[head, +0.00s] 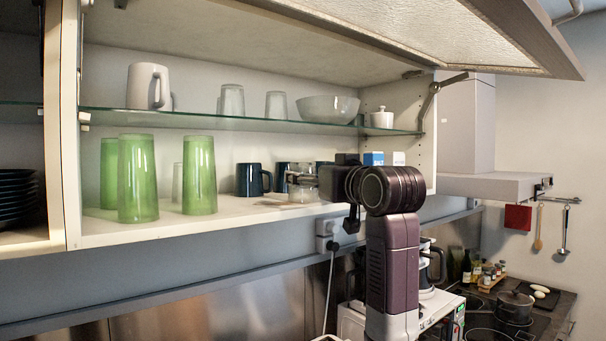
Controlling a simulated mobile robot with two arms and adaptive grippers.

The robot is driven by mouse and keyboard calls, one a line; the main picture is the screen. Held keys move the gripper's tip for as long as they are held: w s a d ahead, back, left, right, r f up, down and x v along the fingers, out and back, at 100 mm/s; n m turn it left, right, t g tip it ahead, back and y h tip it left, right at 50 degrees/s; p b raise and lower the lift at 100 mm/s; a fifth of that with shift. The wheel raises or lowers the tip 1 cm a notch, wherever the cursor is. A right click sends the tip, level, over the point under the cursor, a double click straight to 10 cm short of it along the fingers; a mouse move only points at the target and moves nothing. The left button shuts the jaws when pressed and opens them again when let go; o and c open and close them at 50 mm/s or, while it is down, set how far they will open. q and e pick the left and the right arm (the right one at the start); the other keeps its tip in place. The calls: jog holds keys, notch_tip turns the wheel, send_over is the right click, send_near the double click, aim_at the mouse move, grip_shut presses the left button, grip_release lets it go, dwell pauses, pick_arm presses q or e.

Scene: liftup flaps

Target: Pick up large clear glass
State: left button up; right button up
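Two clear, frosted-looking glasses stand upright on the upper glass shelf of the open cabinet: a taller one (232,101) and a slightly shorter one (276,105) to its right. Another clear glass (177,182) stands on the lower board, partly hidden behind a green glass. My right arm rises from the bottom, and its dark wrist is in front of the cabinet's right part. Dark parts of my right gripper (348,165) show at the wrist's left side, below and right of the two glasses. Its fingers cannot be made out. My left gripper is out of view.
Green glasses (138,180), dark mugs (252,180) and a glass jar (302,188) stand on the lower board. A white mug (147,87) and a bowl (328,109) flank the two clear glasses. The raised flap (440,32) overhangs the cabinet's front.

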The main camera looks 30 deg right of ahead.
jog(key=w+p, duration=0.1)
jog(key=w, duration=0.1)
jog(key=w+p, duration=0.1)
jog(key=shift+w+d+f+p, duration=0.1)
jog(key=shift+w+d+p, duration=0.15)
jog(key=shift+w+p, duration=0.05)
jog(key=shift+w+d+f+p, duration=0.1)
jog(key=shift+w+f+p, duration=0.05)
jog(key=shift+w, duration=0.3)
jog(key=shift+w+d+f+p, duration=0.1)
jog(key=shift+w+p, duration=0.05)
jog(key=shift+w, duration=0.3)
jog(key=shift+s, duration=0.15)
jog(key=c, duration=1)
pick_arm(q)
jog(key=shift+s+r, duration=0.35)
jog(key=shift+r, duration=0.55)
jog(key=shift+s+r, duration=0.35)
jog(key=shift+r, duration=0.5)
pick_arm(e)
jog(key=shift+r, duration=0.1)
jog(key=c, duration=0.4)
jog(key=shift+c, duration=0.2)
